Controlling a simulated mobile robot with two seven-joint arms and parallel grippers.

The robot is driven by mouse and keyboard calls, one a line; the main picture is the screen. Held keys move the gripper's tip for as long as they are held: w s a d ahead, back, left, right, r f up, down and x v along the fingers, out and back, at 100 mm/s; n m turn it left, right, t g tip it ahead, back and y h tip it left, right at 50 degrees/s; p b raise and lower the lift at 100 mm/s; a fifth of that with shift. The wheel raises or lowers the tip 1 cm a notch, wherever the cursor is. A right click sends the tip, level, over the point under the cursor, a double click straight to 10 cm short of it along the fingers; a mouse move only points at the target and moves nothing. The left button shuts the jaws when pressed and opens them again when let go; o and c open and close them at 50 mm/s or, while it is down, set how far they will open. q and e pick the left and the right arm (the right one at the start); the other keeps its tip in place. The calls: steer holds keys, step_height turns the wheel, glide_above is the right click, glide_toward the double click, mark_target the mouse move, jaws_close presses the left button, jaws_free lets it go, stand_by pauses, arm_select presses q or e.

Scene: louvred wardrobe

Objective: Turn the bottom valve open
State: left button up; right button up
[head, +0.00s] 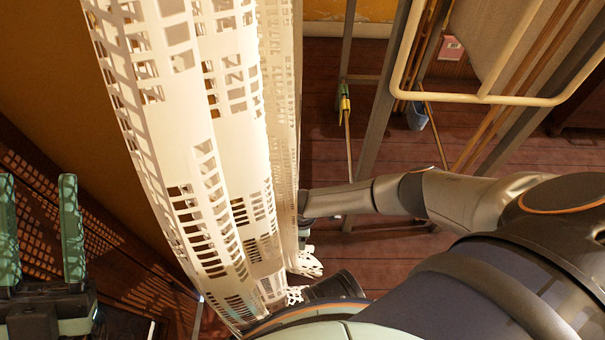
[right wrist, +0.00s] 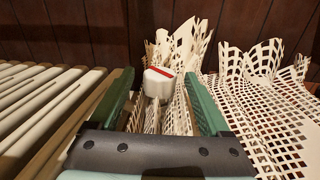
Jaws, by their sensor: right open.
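In the right wrist view a white valve knob (right wrist: 158,82) with a red stripe across its top stands ahead, between the two green fingers of my right gripper (right wrist: 160,76). The fingers are apart, with a gap on each side of the knob; I cannot tell how deep between them it is. The knob's lower part is against white perforated cloth. In the head view my right arm reaches behind the hanging cloth, which hides the gripper and the valve. My left gripper (head: 38,195) is at the left edge, its fingers wide apart and empty.
The white perforated curtain (head: 215,130) hangs through the head view and bunches near the knob. A ribbed pale radiator (right wrist: 45,105) lies left of my right gripper. A pale metal-framed rack (head: 480,97) stands at the upper right, above the wooden floor (head: 325,75).

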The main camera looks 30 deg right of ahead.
steer(key=shift+f, duration=0.15)
jaws_close()
stand_by(0.6)
